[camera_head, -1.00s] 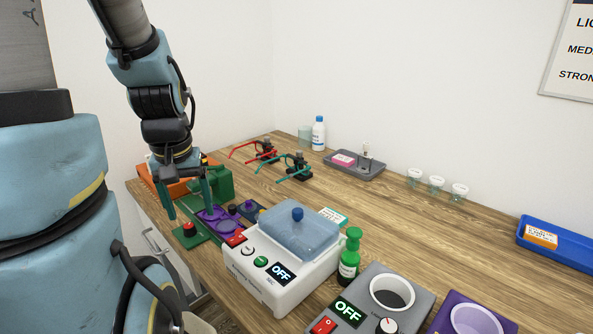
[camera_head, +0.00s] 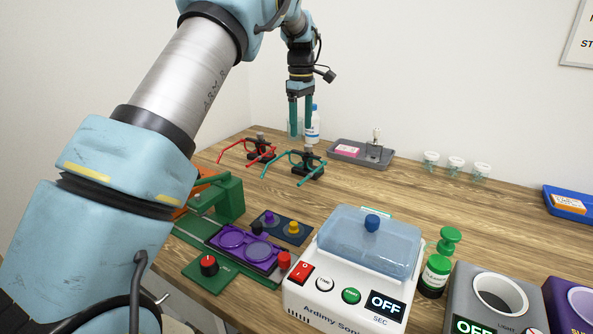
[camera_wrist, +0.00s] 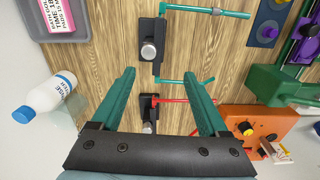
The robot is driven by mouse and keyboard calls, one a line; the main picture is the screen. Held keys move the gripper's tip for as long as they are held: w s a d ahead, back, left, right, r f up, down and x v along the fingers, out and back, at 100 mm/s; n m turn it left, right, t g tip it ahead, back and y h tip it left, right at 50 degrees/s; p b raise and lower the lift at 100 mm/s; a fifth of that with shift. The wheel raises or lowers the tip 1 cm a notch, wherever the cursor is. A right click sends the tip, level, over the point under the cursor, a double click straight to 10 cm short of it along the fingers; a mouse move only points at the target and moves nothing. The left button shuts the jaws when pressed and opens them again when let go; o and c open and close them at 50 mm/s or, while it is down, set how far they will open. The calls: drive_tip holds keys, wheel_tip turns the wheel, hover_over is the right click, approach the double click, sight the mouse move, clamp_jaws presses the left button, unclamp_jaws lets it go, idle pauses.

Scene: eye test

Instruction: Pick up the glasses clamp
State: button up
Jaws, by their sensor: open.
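Two pairs of glasses sit in clamps at the back left of the table, so which one the task means cannot be told. The teal glasses' clamp (camera_head: 309,169) has a black body and a grey knob. It also shows in the wrist view (camera_wrist: 147,56). The red glasses' clamp (camera_head: 260,150) looks alike, just behind and left; in the wrist view (camera_wrist: 147,104) it lies between my fingers, below them. My gripper (camera_head: 301,136) is open and empty, pointing down above the clamps. Its teal fingers also show in the wrist view (camera_wrist: 165,72).
A white bottle (camera_wrist: 46,98) with a blue cap and a grey tray (camera_head: 357,157) stand close by. An orange box (camera_wrist: 240,128) and green device (camera_head: 228,199) are on the left. The sonic cleaner (camera_head: 357,262) is in front. Bare wood lies around the clamps.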

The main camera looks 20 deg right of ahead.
sight(308, 150)
drive_tip(key=shift+d+f, duration=0.25)
drive_tip(key=shift+d, duration=0.85)
wheel_tip(308, 150, down, 5)
drive_tip(key=shift+f+p, duration=0.1)
drive_tip(key=shift+p, duration=0.5)
drive_tip(key=shift+s+f+p, duration=0.1)
drive_tip(key=shift+f+p, duration=1.15)
drive_tip(key=shift+f, duration=1.4)
drive_tip(key=shift+c, duration=0.3)
clamp_jaws()
drive_tip(key=shift+r, duration=0.1)
